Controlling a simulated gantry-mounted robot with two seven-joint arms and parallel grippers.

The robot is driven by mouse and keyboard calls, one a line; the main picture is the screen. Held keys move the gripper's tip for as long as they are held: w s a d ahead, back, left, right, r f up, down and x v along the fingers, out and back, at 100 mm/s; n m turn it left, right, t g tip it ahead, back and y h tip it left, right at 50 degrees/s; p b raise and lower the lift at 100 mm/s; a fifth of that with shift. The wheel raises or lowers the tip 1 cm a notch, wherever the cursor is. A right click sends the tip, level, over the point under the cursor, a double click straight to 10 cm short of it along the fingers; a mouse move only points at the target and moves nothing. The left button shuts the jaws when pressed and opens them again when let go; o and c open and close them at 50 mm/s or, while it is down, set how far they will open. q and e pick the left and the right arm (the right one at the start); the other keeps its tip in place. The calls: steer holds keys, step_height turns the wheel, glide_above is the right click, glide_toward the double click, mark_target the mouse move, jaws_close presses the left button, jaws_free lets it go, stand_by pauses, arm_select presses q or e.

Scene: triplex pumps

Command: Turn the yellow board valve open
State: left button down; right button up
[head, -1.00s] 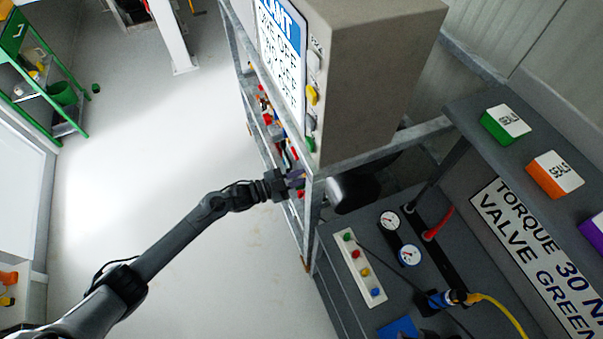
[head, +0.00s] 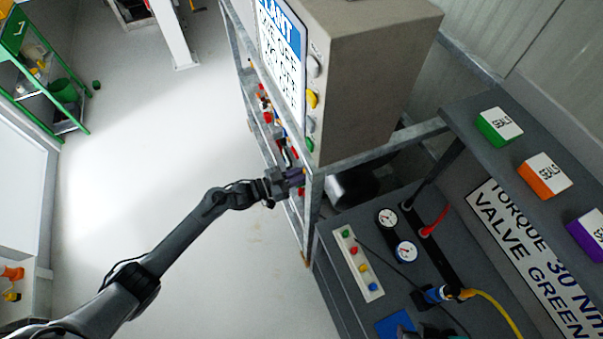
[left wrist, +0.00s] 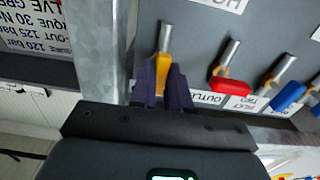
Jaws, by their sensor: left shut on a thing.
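The yellow valve handle (left wrist: 163,62) stands on the grey board (left wrist: 206,35) in the left wrist view, roughly in line with its metal stem. My left gripper (left wrist: 164,84) is shut on this handle, one dark purple finger on each side, and hides its lower end. In the head view my left gripper (head: 298,177) is at the near end of the metal rack, and its fingers largely hide the handle there. My right gripper is not in view.
A red handle (left wrist: 229,84) and a blue handle (left wrist: 288,96) sit to the right of the yellow one. A galvanized post (left wrist: 101,45) stands close on the left. In the head view, a grey cabinet (head: 368,85) rises above the rack, and open floor lies left.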

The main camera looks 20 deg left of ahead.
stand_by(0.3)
arm_select(q)
steer(key=c, duration=1.1)
jaws_free()
steer(key=v, duration=1)
steer(key=shift+s+a, duration=0.25)
steer(key=shift+a, duration=0.05)
